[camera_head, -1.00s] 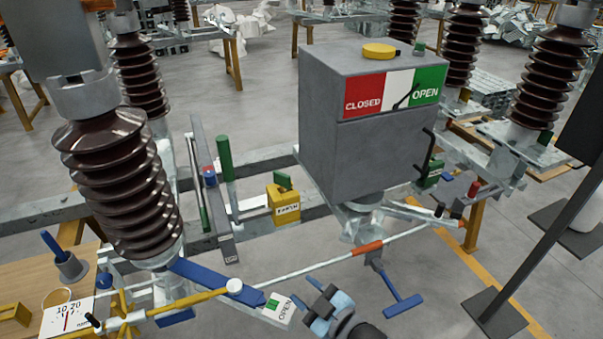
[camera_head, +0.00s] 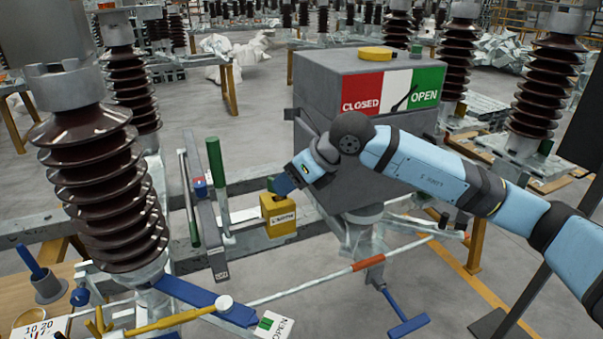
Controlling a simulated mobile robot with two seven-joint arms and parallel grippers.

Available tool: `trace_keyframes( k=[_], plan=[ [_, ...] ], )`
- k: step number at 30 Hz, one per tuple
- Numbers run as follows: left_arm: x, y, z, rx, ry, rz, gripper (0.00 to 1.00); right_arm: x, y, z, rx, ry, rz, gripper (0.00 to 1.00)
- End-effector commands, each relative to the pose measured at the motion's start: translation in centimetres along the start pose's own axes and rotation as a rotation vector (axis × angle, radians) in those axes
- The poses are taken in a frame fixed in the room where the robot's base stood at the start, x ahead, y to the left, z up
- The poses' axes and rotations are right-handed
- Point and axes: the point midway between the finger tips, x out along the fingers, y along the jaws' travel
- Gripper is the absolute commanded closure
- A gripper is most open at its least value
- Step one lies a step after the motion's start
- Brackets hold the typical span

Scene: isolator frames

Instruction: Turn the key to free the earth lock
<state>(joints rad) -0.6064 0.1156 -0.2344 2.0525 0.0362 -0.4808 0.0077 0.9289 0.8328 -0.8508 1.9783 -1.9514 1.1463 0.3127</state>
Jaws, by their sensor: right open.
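The earth lock is a yellow box (camera_head: 279,222) with a label, fixed on the grey rail left of the large grey cabinet. A small part of its green key (camera_head: 270,184) shows on top; the rest is hidden by my right gripper. My right arm reaches in from the right across the front of the cabinet. My right gripper (camera_head: 283,184) is at the key, just above the box, with its jaws open. I cannot tell whether the fingers touch the key. My left gripper is not in view.
The grey cabinet (camera_head: 350,100) with a red CLOSED and green OPEN plate stands behind my arm. A green-handled lever (camera_head: 215,165) stands left of the lock. Brown ribbed insulators (camera_head: 100,190) rise at left. A blue T-handle (camera_head: 408,326) hangs below the cabinet.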

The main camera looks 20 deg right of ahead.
Motion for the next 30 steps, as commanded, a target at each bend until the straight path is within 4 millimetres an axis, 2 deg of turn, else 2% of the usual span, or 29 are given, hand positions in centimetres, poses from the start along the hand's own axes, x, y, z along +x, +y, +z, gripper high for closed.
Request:
trace_keyframes(
  k=[1, 3, 7, 11, 16, 18, 21, 25, 30],
  plan=[
    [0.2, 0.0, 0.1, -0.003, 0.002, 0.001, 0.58, -0.8, -1.3, 0.4, -0.023, 0.006, -0.067, 0.57],
    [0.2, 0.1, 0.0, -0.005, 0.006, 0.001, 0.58, -1.6, -2.4, 0.7, -0.041, 0.016, -0.128, 0.57],
    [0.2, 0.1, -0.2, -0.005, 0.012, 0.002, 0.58, -1.7, -3.2, 0.9, -0.052, 0.022, -0.170, 0.57],
    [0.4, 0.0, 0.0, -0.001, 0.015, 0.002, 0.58, 0.3, -3.6, 0.8, -0.051, 0.024, -0.169, 0.57],
    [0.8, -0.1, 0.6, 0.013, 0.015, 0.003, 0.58, 3.8, -4.1, 0.7, -0.050, 0.023, -0.168, 0.57],
    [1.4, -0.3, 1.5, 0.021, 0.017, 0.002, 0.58, 5.5, -4.4, 0.4, -0.050, 0.021, -0.167, 0.57],
    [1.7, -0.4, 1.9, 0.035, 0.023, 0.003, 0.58, 6.9, -4.6, 0.5, -0.050, 0.021, -0.166, 0.57],
    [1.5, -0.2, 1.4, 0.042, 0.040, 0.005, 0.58, 7.9, -4.8, 0.6, -0.051, 0.021, -0.167, 0.57],
    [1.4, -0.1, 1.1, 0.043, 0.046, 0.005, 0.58, 8.1, -4.8, 0.8, -0.051, 0.021, -0.167, 0.57]
  ],
)
